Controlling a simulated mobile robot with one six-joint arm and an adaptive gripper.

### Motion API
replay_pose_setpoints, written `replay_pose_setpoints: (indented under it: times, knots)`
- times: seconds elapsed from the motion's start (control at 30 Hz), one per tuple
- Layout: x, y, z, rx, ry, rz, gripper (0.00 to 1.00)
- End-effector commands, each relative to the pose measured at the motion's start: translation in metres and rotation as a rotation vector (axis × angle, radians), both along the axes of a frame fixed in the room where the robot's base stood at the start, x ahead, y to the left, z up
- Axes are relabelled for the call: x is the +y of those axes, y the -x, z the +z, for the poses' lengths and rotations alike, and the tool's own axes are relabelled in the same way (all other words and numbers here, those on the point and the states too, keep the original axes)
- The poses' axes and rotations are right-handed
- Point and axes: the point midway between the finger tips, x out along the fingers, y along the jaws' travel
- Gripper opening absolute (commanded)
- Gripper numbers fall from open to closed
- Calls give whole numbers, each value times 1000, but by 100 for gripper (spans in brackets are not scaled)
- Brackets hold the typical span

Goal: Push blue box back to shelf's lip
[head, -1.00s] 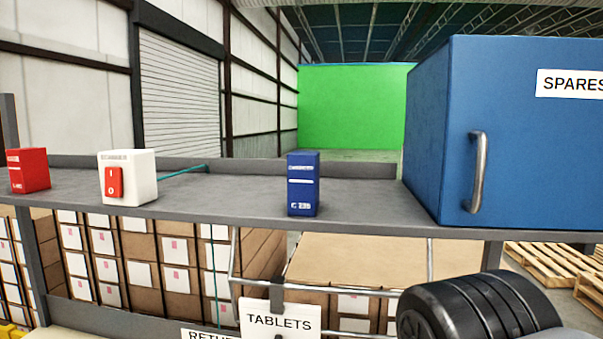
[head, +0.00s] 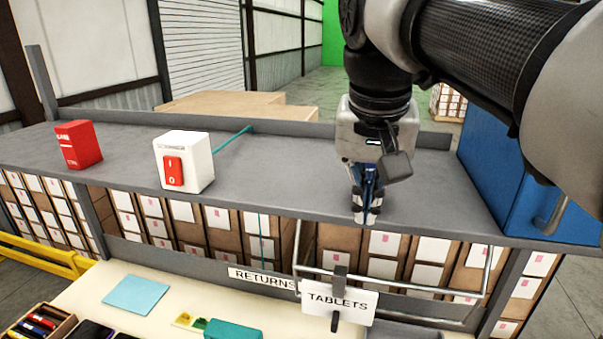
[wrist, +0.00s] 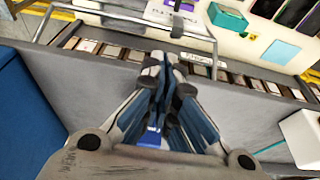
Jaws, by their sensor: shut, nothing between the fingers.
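The small blue box (wrist: 150,138) is mostly hidden behind my gripper; a bit of blue with a white mark shows between the finger links in the wrist view. My gripper (head: 366,214) points down at the shelf's front edge, with its fingers together and nothing between them. Its fingertips also show in the wrist view (wrist: 163,68). They are on the front side of the box; I cannot tell whether they touch it. The grey shelf (head: 275,180) has a raised lip (head: 300,128) along its back edge.
A white box with a red switch (head: 187,160) and a red box (head: 78,145) stand to the left. A large blue cabinet (head: 500,170) stands close on the right. A wire basket with a TABLETS sign (head: 338,303) hangs below the front edge.

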Motion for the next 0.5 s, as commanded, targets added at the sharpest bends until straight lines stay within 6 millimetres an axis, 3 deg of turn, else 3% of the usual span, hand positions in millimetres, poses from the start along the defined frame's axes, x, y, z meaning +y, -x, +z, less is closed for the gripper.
replay_pose_setpoints:
  times: [0.2,0.5]
  knots:
    - [-5,-12,-46,3,0,0,0]
    - [-15,-47,-44,0,-1,0,0]
